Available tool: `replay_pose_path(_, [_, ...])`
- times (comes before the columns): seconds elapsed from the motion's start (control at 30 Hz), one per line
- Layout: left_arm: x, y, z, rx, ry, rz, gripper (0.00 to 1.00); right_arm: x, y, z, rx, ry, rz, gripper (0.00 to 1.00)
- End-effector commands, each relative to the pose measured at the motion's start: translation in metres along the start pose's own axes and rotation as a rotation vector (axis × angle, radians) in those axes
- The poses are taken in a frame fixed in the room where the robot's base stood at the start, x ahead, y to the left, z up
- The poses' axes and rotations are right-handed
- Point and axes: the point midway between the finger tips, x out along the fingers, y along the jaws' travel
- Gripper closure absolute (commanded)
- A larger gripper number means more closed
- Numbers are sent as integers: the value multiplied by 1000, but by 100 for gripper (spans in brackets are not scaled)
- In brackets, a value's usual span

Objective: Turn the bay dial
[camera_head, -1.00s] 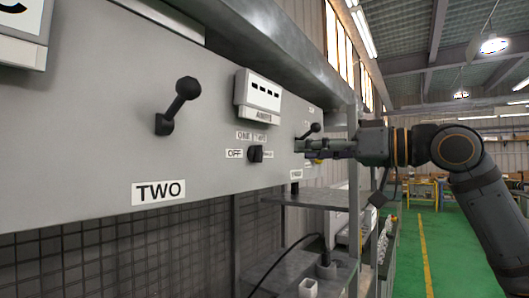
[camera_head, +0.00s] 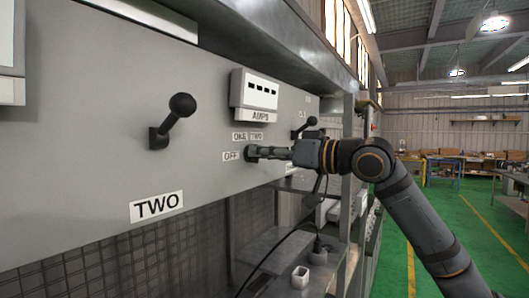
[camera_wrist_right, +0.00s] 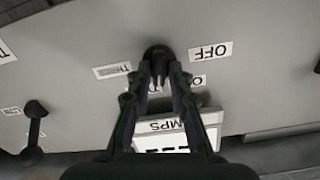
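The bay dial (camera_head: 250,154) is a small black knob on the grey panel, below the AMPS meter (camera_head: 255,94) and beside the OFF label (camera_head: 232,156). My right gripper (camera_head: 264,152) reaches it from the right, with its fingertips at the knob and partly hiding it. In the right wrist view the dial (camera_wrist_right: 157,53) lies between the tips of the two fingers (camera_wrist_right: 160,72), one on each side. The fingers are apart. I cannot tell whether they touch the knob. My left gripper is not in view.
Black levers stick out of the panel at the left (camera_head: 176,118) and right (camera_head: 306,127) of the dial. The TWO label (camera_head: 157,206) is below the left lever. A metal shelf (camera_head: 262,250) with a cable is below. The green floor (camera_head: 480,235) is open at right.

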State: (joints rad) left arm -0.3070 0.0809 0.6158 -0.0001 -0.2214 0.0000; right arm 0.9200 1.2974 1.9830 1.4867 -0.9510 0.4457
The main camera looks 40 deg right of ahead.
Motion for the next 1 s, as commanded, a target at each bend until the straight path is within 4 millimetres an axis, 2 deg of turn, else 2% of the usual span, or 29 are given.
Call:
replay_pose_path(0.03, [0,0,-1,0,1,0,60,0,0,0,0,0,0,91])
replay_pose_path(0.1, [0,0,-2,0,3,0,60,0,0,0,0,0,0,100])
replay_pose_path(0.33, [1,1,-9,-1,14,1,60,0,0,0,24,1,0,100])
replay_pose_path(0.6, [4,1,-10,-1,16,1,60,0,1,0,277,2,-1,100])
replay_pose_path(0.9, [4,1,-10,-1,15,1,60,0,1,-1,298,1,0,100])
replay_pose_path(0.93, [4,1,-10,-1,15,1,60,0,1,-1,298,1,0,84])
replay_pose_path(1.0, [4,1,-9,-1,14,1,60,0,1,0,298,1,0,75])
